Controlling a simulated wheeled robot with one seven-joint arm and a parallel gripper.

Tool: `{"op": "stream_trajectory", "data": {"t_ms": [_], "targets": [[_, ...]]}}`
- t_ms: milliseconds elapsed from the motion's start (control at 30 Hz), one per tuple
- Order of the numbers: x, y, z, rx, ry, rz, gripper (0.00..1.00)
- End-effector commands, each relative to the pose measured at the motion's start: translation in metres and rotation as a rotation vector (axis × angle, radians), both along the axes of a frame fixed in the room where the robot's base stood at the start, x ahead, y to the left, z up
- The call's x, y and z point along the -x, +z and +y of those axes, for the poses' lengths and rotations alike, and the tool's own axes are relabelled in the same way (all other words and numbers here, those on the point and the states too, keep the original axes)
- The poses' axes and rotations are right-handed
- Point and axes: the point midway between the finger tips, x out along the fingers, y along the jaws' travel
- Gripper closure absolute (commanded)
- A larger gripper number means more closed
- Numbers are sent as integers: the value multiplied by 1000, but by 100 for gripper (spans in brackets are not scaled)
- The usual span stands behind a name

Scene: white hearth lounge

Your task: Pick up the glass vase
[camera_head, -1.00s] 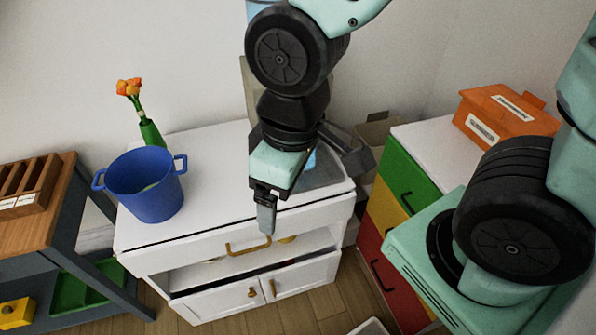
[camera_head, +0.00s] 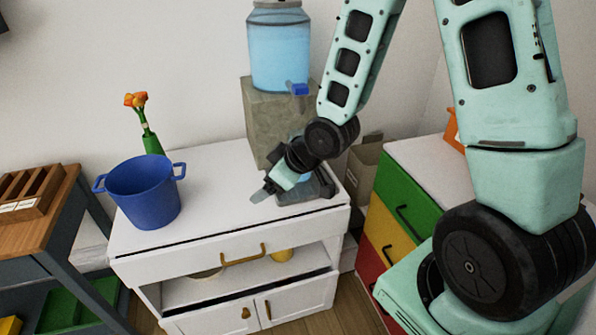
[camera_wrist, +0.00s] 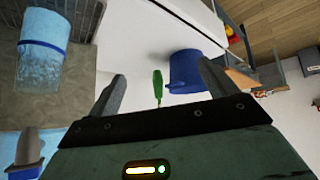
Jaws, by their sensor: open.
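The green vase (camera_head: 152,143) with orange flowers stands on the white cabinet top, behind the blue pot (camera_head: 146,192), which hides its lower part. I cannot tell from its look whether it is glass. My gripper (camera_head: 262,195) is over the right half of the cabinet top, fingers pointing left, well apart from the vase. In the wrist view my gripper (camera_wrist: 160,72) is open and empty; the green vase (camera_wrist: 157,86) shows between the fingers but farther off, with the blue pot (camera_wrist: 187,72) beside it.
A blue water dispenser (camera_head: 279,50) stands on a stone block (camera_head: 262,120) behind my gripper. A coloured drawer unit (camera_head: 398,195) is to the right, a wooden-topped table (camera_head: 45,228) to the left. The white cabinet top (camera_head: 215,190) is clear between pot and gripper.

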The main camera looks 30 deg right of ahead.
Motion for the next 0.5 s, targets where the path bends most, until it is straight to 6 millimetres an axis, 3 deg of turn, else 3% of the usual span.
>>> {"op": "stream_trajectory", "data": {"t_ms": [33,200,500], "targets": [[-8,-23,-20,-34,-29,-45,16],[-28,-54,-75,-160,-104,-282,16],[-10,-67,-166,-331,-321,-689,16]]}}
